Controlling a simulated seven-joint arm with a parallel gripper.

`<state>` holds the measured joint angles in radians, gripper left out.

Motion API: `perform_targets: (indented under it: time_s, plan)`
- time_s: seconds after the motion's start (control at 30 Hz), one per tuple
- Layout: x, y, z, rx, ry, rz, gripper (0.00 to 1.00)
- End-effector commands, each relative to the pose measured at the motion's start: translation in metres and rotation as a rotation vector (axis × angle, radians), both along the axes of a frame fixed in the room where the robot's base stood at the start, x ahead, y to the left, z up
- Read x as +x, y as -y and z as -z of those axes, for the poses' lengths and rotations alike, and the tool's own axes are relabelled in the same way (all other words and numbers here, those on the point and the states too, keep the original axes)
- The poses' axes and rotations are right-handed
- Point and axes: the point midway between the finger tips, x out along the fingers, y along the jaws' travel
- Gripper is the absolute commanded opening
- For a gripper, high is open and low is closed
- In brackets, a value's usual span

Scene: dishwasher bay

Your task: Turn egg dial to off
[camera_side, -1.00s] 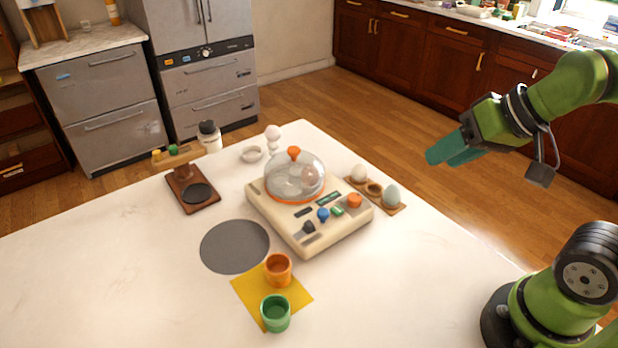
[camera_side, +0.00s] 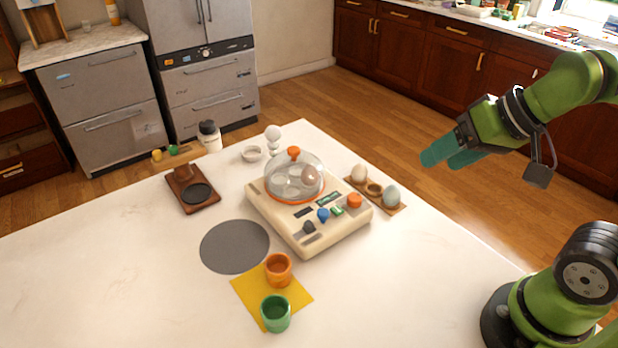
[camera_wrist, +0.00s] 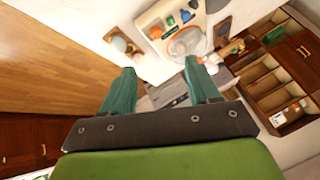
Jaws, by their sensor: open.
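A cream egg cooker (camera_side: 310,223) stands on the white table with a clear dome lid (camera_side: 294,177) that has an orange knob on top. Its sloped front panel carries a black dial (camera_side: 308,227), a blue knob (camera_side: 323,214), a green button (camera_side: 337,210) and an orange knob (camera_side: 354,201). I cannot tell which is the egg dial or read its setting. My gripper (camera_side: 450,157) is open and empty, up in the air to the right of the cooker and well apart from it. In the wrist view my gripper (camera_wrist: 165,88) has its fingers spread, and the cooker (camera_wrist: 163,16) shows at the top.
A wooden egg holder (camera_side: 374,190) with eggs sits right of the cooker. An orange cup (camera_side: 278,269) and a green cup (camera_side: 275,312) stand on a yellow mat (camera_side: 245,287) in front. A grey disc (camera_side: 235,246) and a brown stand (camera_side: 180,200) lie left.

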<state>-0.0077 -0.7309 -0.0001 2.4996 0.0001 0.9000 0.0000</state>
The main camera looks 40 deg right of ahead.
Motion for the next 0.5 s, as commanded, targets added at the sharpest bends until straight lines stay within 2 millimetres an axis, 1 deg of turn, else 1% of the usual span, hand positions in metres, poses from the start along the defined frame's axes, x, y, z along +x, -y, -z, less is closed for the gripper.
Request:
perform_targets:
  time_s: [0.03,0.13,0.17,0.27,0.37,0.47,0.5]
  plan:
    - [0.003,-0.002,0.006,0.001,-0.029,-0.008,0.6]
    - [0.02,-0.005,0.009,-0.009,-0.088,-0.025,0.6]
    - [0.027,-0.006,0.009,-0.005,-0.115,-0.019,0.6]
    - [0.054,-0.011,0.011,0.035,-0.231,0.074,0.6]
    - [0.084,-0.015,0.015,0.088,-0.36,0.244,0.6]
    - [0.115,-0.019,0.022,0.136,-0.484,0.481,0.6]
    - [0.127,-0.021,0.026,0.154,-0.527,0.595,0.6]
